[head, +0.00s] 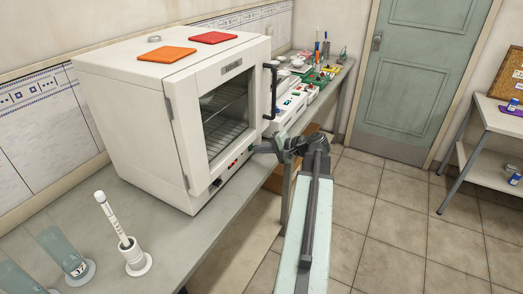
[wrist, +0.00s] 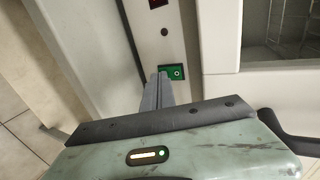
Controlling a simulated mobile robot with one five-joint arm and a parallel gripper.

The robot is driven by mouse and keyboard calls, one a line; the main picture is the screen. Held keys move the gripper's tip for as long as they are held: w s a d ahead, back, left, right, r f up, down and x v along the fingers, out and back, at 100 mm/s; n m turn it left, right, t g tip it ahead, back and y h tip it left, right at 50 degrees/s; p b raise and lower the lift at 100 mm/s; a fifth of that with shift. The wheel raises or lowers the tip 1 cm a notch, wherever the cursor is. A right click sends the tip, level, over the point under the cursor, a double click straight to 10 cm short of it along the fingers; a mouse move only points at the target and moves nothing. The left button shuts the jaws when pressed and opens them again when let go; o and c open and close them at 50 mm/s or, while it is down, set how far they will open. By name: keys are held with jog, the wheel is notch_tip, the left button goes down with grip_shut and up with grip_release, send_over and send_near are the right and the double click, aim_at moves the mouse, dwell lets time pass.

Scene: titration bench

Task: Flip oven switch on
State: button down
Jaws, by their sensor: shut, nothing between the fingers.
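The white oven (head: 140,100) stands on the bench with its windowed door closed. A control strip (head: 222,178) runs along its front below the door. In the wrist view, a small green switch (wrist: 173,72) with a pale round mark sits on this strip (wrist: 165,50). My gripper (head: 254,149) is at the right end of the strip in the head view. Its fingers are shut and empty. In the wrist view, the fingertips (wrist: 162,76) overlap the left part of the switch; I cannot tell whether they touch it. The switch is not clearly visible in the head view.
The black door handle (head: 270,90) stands out above my gripper. A red display (wrist: 157,3) and a small dark knob (wrist: 164,31) share the strip. Orange (head: 167,54) and red (head: 213,37) pads lie on the oven. A pipette (head: 112,220) stands at the front left. Open floor lies right.

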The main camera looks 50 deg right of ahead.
jog(key=shift+w+a+f, duration=0.1)
jog(key=shift+w+a, duration=0.1)
jog(key=shift+a, duration=0.05)
jog(key=shift+s+d, duration=0.15)
jog(key=shift+d, duration=0.05)
jog(key=shift+r+p, duration=0.75)
jog(key=shift+r, duration=0.2)
jog(key=shift+f, duration=0.1)
jog(key=shift+s, duration=0.15)
jog(key=s+d+r+p, duration=0.1)
jog(key=s+d, duration=0.2)
jog(key=s, duration=1)
jog(key=shift+d+r, duration=0.15)
jog(key=shift+d, duration=0.05)
